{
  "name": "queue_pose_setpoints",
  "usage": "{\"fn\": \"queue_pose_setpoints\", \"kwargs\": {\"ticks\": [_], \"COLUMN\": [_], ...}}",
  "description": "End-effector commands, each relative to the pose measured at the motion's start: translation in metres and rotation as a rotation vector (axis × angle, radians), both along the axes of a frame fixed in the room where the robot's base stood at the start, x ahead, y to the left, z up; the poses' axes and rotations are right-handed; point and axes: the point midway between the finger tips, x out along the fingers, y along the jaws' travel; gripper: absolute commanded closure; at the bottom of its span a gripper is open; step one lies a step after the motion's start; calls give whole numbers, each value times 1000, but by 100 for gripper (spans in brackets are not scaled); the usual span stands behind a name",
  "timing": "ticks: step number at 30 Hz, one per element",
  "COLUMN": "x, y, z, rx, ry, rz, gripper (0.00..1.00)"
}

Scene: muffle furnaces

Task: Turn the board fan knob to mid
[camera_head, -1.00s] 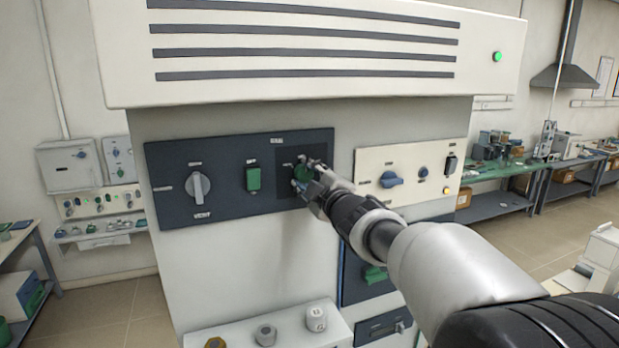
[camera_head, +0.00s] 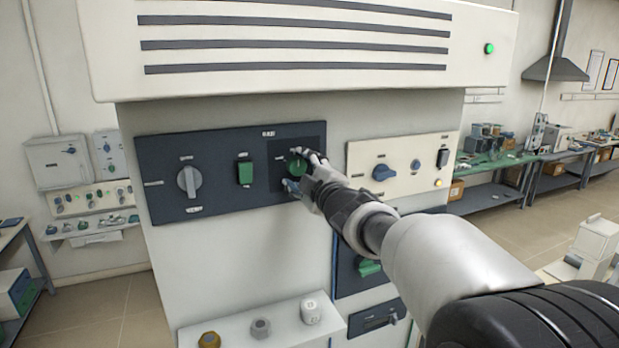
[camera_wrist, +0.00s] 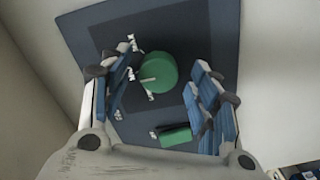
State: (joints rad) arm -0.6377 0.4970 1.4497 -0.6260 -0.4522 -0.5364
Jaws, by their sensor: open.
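A round green knob (camera_head: 295,166) sits on a darker square of the dark blue panel (camera_head: 218,201), at its right end. In the wrist view the green knob (camera_wrist: 158,75) shows a pale pointer line aimed left, towards the left finger. Several small white labels stand on that side, too small to read. My gripper (camera_head: 301,173) is at the knob, and in the wrist view my gripper (camera_wrist: 165,85) is open, one finger on each side. I cannot tell whether the fingers touch it. Part of the knob is hidden by my gripper in the head view.
A grey knob (camera_head: 188,181) and a green rocker switch (camera_head: 245,172) share the panel. A cream panel (camera_head: 408,152) with a blue knob (camera_head: 384,172) is to the right. A white ledge (camera_head: 285,326) with several small parts is below.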

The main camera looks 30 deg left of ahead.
Motion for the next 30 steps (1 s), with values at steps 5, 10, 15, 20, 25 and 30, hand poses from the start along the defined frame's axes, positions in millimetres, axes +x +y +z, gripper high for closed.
{"fn": "queue_pose_setpoints", "kwargs": {"ticks": [5,10,15,20,25,30], "x": [-16,-40,-59,-69,-72,-72], "y": [-22,-50,-75,-87,-91,-91], "z": [2,2,1,1,1,1], "rx": [1,2,1,1,1,1], "ry": [0,0,-1,-1,-1,-1], "rz": [-3,-2,-2,0,0,0], "gripper": [44,44,44,44,44,44]}}
